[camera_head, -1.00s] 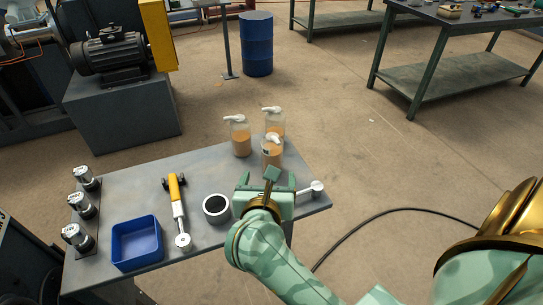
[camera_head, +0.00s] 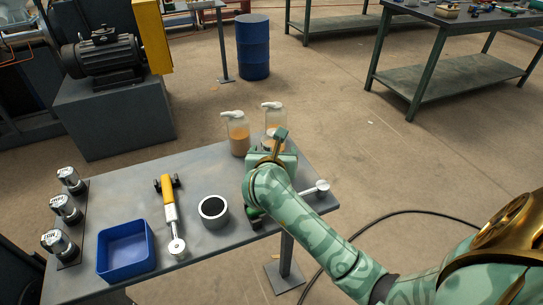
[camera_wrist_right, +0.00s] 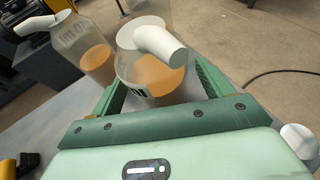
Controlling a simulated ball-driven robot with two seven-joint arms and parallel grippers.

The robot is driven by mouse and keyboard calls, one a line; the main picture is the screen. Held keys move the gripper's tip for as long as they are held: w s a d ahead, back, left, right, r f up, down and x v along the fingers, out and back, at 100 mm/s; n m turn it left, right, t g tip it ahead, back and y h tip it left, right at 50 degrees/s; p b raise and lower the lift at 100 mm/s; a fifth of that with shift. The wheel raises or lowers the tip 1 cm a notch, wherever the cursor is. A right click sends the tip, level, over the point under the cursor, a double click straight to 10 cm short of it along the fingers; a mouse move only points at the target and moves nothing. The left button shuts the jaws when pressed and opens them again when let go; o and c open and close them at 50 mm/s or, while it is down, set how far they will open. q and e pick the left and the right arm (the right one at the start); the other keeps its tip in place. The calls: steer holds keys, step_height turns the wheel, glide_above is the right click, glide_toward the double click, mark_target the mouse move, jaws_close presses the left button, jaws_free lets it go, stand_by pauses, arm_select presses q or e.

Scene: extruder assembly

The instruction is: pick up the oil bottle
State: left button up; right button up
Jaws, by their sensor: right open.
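Three clear pump bottles with white pump heads and orange-brown oil stand at the far edge of the grey table. The left oil bottle (camera_head: 238,138) and the back oil bottle (camera_head: 273,113) show in the head view. The front bottle is mostly hidden there by my right gripper (camera_head: 270,157). In the right wrist view, the front oil bottle (camera_wrist_right: 150,78) stands upright between the open fingers of my right gripper (camera_wrist_right: 160,84), its white spout pointing toward the palm. The left bottle (camera_wrist_right: 88,55) is outside the fingers. My left gripper is not in view.
A white-ended part (camera_head: 321,187) lies near the right edge.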

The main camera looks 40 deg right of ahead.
steer(key=shift+w+d+f, duration=0.15)
steer(key=shift+w+d, duration=0.1)
steer(key=shift+w, duration=0.05)
steer(key=c, duration=1.3)
